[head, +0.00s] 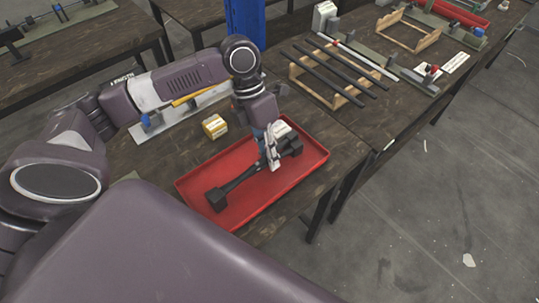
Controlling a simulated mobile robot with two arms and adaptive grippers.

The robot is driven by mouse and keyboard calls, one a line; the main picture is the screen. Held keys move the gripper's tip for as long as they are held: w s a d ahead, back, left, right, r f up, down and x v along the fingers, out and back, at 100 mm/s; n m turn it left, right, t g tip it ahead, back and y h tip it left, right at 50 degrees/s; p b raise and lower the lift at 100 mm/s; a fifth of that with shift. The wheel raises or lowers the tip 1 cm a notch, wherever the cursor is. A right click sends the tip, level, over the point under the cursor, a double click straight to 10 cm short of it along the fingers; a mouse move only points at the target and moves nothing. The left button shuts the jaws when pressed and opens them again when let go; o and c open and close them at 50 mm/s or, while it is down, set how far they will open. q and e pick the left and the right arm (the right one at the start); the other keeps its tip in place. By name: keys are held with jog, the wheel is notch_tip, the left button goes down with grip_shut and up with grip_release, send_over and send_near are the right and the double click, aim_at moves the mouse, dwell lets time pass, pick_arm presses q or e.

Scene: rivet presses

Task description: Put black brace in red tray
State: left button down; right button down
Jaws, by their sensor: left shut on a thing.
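The black brace (233,186) is a dark bar with a blocky piece at each end. It lies slanted within the outline of the red tray (311,174), on the near table. My left gripper (273,165) points down over the tray and is shut on the brace near its right end. The fingers hide part of the bar there. I cannot tell whether the brace rests on the tray floor or is held just above it. My right gripper is not in view.
A small yellow and white box (214,126) stands behind the tray. A wooden rack (351,94) with dark rods is at the upper right of the tray. A blue post (245,20) rises behind my arm. Open floor (450,180) lies to the right.

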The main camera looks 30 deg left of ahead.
pick_arm(q)
jog(key=c, duration=2)
grip_release()
jog(key=shift+f, duration=0.1)
jog(key=shift+o, duration=0.2)
jog(key=b+v, duration=0.1)
jog(key=v, duration=1.1)
